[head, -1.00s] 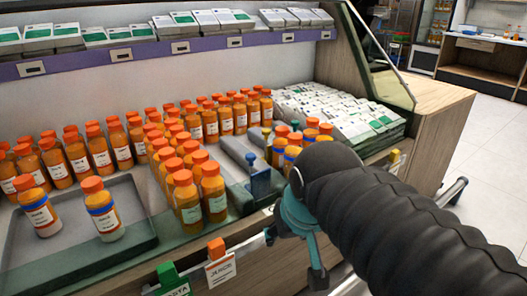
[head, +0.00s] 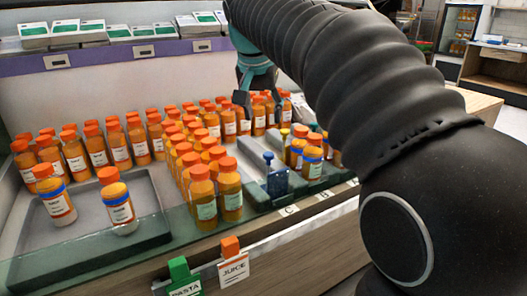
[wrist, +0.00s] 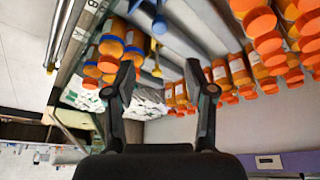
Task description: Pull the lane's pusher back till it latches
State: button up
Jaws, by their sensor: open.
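A blue pusher (head: 276,181) with a round knob stands upright at the front of a grey, bottle-free lane (head: 258,150). In the wrist view the blue pusher (wrist: 158,22) shows at the top. A yellow-topped piece (head: 284,134), perhaps another pusher, stands further back; its yellow part also shows in the wrist view (wrist: 156,71). I cannot tell which pusher is meant. My gripper (head: 258,97) is open, pointing down above the rear bottles, behind and apart from the blue pusher. In the wrist view my gripper (wrist: 160,72) has nothing between its fingers.
Rows of orange-capped bottles (head: 203,190) stand left of the lane; blue-banded bottles (head: 312,157) stand right. Two bottles stand in a grey tray (head: 85,222) at left. A purple-edged shelf (head: 110,58) runs above. Green and orange tag clips sit on the front edge.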

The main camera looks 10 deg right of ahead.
aim_at(268, 154)
jog(key=b+x, duration=0.2)
jog(key=x, duration=1.1)
jog(key=shift+w+d+f, duration=0.1)
jog(key=shift+f, duration=0.15)
jog(key=shift+c, duration=0.3)
grip_shut()
